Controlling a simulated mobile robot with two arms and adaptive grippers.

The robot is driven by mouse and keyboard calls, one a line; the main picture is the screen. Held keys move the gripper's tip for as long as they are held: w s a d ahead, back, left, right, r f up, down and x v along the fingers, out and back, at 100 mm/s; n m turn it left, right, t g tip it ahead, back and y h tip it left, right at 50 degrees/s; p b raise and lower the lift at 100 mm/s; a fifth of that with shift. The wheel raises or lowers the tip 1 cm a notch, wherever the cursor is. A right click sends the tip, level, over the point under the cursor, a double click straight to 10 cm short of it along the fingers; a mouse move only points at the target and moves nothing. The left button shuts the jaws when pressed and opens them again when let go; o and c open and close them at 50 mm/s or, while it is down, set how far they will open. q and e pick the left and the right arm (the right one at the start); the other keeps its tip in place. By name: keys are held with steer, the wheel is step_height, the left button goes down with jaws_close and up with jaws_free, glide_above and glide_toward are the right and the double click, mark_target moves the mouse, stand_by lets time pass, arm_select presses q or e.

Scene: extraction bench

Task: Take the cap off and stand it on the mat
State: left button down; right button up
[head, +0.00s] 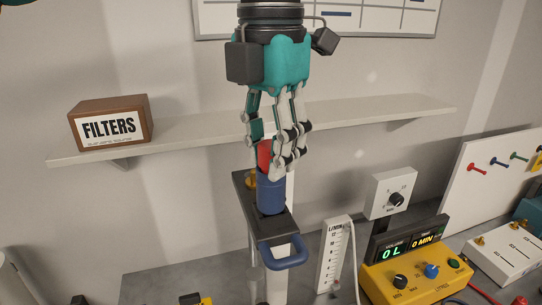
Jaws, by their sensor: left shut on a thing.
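A blue cylinder (270,194) stands upright on a dark stand plate with a blue loop handle (286,257) at its front. A red piece (264,154), which looks like the cap, shows between my left gripper's fingers just above the cylinder. My left gripper (274,160) points down from above and is shut on this red piece. Its fingers hide much of the red piece and the cylinder's top edge, so I cannot tell whether the two touch. I cannot make out a mat. My right gripper is not in view.
A wall shelf (200,139) with a FILTERS box (111,123) runs behind the gripper. Right of the stand are a white flow gauge (334,254), a dial box (391,192) and a yellow control unit (415,279).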

arm_select(q)
steer(key=shift+f, duration=0.15)
steer(key=shift+r+p, duration=1.15)
steer(key=shift+r, duration=0.2)
steer(key=shift+r, duration=0.2)
steer(key=shift+r+p, duration=0.45)
steer(key=shift+r, duration=0.45)
steer(key=shift+r, duration=0.1)
